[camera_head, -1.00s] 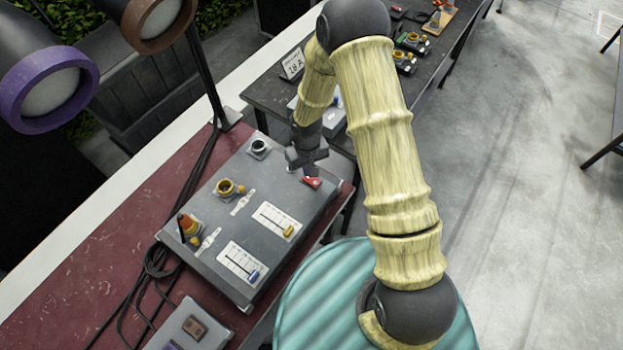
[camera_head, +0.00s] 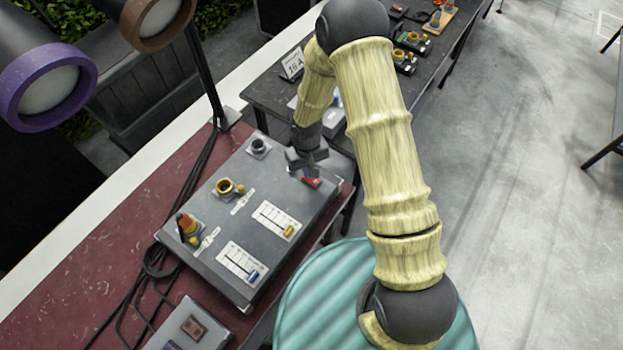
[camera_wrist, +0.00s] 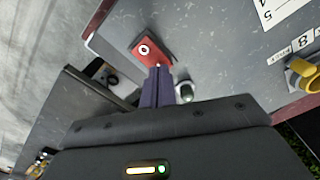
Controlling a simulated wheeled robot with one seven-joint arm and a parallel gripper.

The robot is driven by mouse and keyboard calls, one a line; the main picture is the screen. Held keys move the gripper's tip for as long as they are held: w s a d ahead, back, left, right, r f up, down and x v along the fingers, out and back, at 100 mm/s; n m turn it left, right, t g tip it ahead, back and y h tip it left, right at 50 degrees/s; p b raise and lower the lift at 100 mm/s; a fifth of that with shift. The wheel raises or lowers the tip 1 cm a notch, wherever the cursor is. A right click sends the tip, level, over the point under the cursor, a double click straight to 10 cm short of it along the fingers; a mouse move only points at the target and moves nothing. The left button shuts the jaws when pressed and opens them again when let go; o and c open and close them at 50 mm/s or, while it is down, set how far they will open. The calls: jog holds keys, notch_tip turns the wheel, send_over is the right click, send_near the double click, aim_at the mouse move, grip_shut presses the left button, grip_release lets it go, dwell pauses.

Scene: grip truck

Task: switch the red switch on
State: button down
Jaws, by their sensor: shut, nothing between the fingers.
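The red switch (camera_head: 312,182) sits near the right corner of the grey control box (camera_head: 212,262). In the wrist view the red switch (camera_wrist: 150,50) shows a white ring mark on its face. My gripper (camera_head: 308,168) is directly over that corner. In the wrist view the fingers of my gripper (camera_wrist: 158,72) are shut with nothing between them, and their tips are at the near edge of the red switch. I cannot tell for sure whether they touch it.
Black cables (camera_head: 158,262) lie on the red table (camera_head: 95,282). A dark table (camera_head: 270,92) stands behind.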

jog(key=shift+f+b, duration=0.45)
jog(key=shift+f, duration=0.1)
dwell(0.4)
jog(key=shift+r+p, duration=2.45)
jog(key=shift+r, duration=1.1)
jog(key=s+d+r+m+t+b, duration=0.2)
jog(key=s+d+r+m+b, duration=0.2)
jog(key=s+d+r+b, duration=0.4)
jog(key=s+d+r, duration=0.4)
jog(key=d+r, duration=0.1)
jog(key=r, duration=0.1)
jog(key=shift+s+d+r+t, duration=0.15)
jog(key=shift+s+d+t, duration=0.1)
jog(key=shift+d+t, duration=0.1)
